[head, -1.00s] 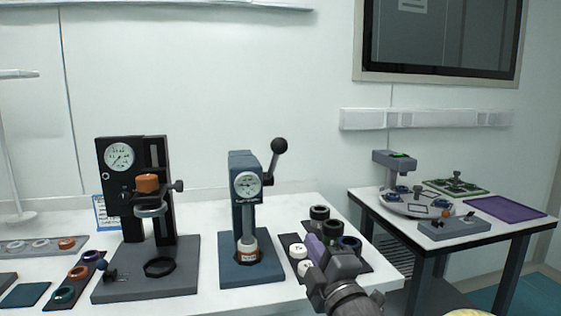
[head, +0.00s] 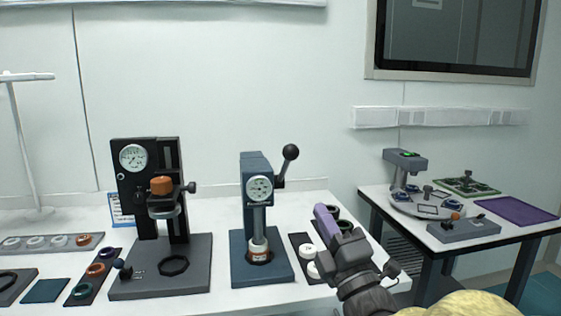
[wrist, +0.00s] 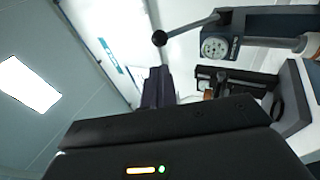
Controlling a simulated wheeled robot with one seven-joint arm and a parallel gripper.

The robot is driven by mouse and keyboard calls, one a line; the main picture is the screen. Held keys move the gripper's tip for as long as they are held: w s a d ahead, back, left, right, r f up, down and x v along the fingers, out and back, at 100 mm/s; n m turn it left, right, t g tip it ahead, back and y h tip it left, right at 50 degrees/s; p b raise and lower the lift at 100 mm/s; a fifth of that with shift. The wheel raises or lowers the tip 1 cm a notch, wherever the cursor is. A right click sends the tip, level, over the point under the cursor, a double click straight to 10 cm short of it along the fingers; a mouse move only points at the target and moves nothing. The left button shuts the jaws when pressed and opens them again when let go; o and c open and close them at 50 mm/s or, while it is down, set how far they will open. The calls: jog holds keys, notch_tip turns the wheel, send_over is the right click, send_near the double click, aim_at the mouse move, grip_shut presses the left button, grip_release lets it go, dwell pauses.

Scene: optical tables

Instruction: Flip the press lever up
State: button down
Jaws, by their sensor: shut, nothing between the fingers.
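The blue press (head: 253,212) stands on the near table with a round gauge on its front. Its press lever (head: 290,152) has a black ball end and slants up to the right from the press head. In the wrist view the lever's ball (wrist: 159,38) shows just beyond the fingers, with a gap to them. My gripper (head: 325,213) is shut and empty, to the right of the press and below the ball. In the wrist view its dark fingers (wrist: 158,88) point toward the ball.
A black press (head: 145,210) with an orange part stands left of the blue one. Behind my gripper is a dark tray (head: 297,240) with white and dark rings, partly hidden. A second table (head: 415,235) with instruments stands at the right. The air above the presses is free.

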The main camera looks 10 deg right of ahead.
jog(key=p, duration=0.9)
send_near(293, 158)
jog(key=p+x, duration=0.2)
jog(key=x, duration=0.4)
jog(key=shift+w+r, duration=0.15)
jog(key=shift+w, duration=0.25)
